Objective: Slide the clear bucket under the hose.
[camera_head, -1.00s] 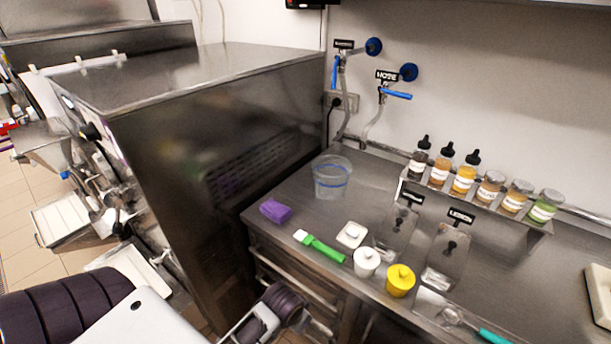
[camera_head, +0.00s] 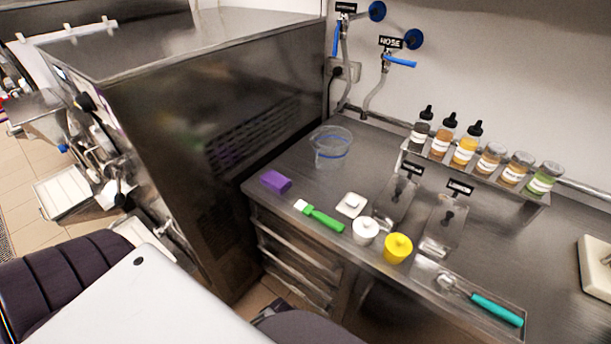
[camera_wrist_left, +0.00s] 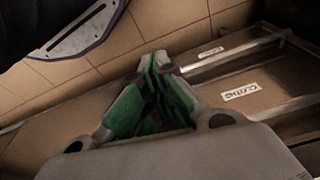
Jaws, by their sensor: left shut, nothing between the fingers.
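The clear bucket (camera_head: 331,150), with a blue band, stands upright on the steel counter (camera_head: 300,205) near its back left part, beside the large steel machine. The hose (camera_head: 372,98) hangs on the wall behind and to the right of the bucket, under a HOSE label (camera_head: 391,42), with a blue lever (camera_head: 400,61). The bucket is apart from the hose. My left gripper (camera_wrist_left: 158,98), with green finger pads, is shut and empty in the left wrist view, low in front of the drawers and apart from the bucket. Neither gripper shows in the head view.
A purple sponge (camera_head: 276,181), a green brush (camera_head: 320,216), a white pot (camera_head: 365,230) and a yellow pot (camera_head: 398,248) line the counter's front. A rack (camera_head: 480,172) holds several bottles and jars. The steel machine (camera_head: 200,140) walls off the left side.

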